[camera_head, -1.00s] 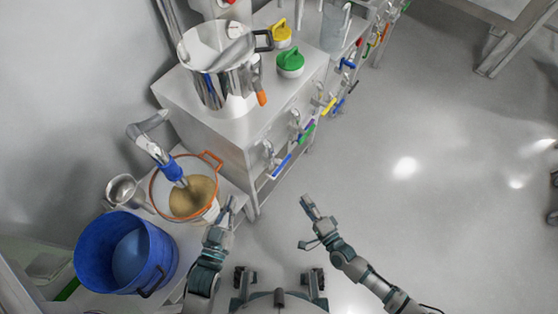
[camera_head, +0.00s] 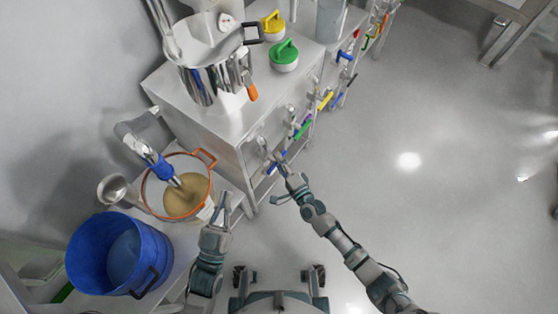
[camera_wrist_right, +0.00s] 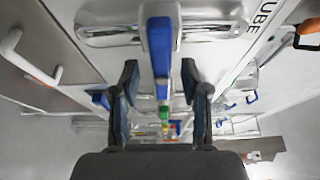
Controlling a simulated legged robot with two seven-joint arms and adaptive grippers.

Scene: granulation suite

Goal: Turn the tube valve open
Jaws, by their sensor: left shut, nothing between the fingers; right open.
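The tube valve has a blue lever handle (camera_wrist_right: 160,45) on a shiny metal body (camera_wrist_right: 105,25), beside lettering that reads "UBE" in the right wrist view. In the head view its blue handle (camera_head: 283,155) is on the front of the steel cabinet, partly hidden by my right gripper. My right gripper (camera_wrist_right: 160,82) is open, with one finger on each side of the blue lever. A gap shows on both sides of the lever. My left gripper (camera_head: 223,203) is shut and empty, to the right of the orange-rimmed pot.
More valves with green (camera_head: 302,130), yellow (camera_head: 325,101) and blue handles line the cabinet front (camera_head: 232,160). A steel vessel stands on top. An orange-rimmed pot (camera_head: 197,152) and blue bucket (camera_head: 160,262) stand at left.

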